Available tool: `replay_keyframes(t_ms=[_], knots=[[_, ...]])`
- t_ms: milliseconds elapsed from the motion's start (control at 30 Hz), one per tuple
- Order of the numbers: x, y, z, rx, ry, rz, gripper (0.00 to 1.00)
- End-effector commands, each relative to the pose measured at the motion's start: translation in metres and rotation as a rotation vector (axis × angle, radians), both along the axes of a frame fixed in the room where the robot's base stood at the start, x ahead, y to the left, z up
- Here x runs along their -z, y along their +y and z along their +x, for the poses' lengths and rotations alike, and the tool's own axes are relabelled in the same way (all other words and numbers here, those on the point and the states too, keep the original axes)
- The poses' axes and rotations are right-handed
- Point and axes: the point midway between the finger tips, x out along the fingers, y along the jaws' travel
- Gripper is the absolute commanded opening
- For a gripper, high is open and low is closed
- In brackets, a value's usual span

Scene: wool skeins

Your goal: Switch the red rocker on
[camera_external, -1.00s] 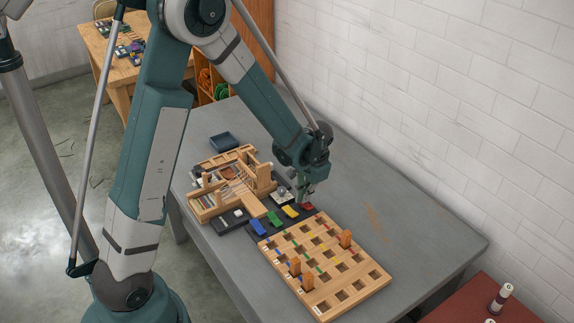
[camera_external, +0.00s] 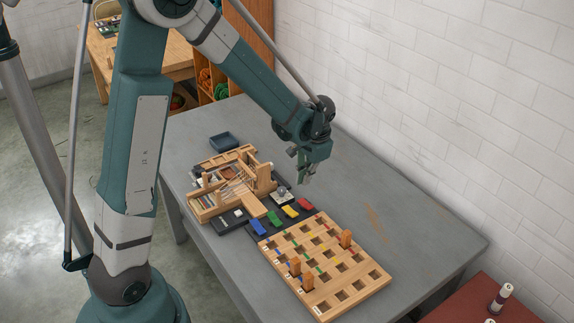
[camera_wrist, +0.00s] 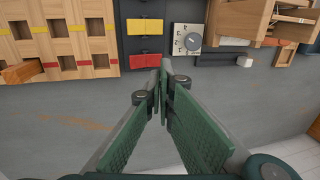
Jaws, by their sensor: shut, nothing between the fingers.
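The red rocker (camera_external: 305,204) is at the right end of a row of coloured rockers on a dark panel. In the wrist view, the red rocker (camera_wrist: 145,61) lies below the yellow rocker (camera_wrist: 145,27), just ahead of my fingertips. My gripper (camera_external: 306,181) is shut and empty, raised above the red rocker and apart from it. Its fingers (camera_wrist: 161,82) meet at the tips in the wrist view. I cannot tell which way the red rocker is tipped.
A green rocker (camera_external: 274,217) and a blue rocker (camera_external: 258,227) continue the row. A dial (camera_wrist: 188,39) sits beside the panel's rockers. A wooden slotted board (camera_external: 346,290) with upright pegs lies in front, and a wooden loom (camera_external: 205,211) stands left. The grey table is clear toward the wall.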

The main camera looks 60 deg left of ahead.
Motion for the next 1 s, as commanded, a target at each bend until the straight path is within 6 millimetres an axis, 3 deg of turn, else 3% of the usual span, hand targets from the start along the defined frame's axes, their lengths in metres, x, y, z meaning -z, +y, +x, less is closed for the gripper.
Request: replay_keyframes(t_ms=[200, 400, 1000], knots=[[-0.031, 0.0, 0.0, 0.0, 0.0, 0.0, 0.0], [-0.049, 0.0, 0.0, 0.0, 0.0, 0.0, 0.0], [-0.056, 0.0, 0.0, 0.0, 0.0, 0.0, 0.0]])
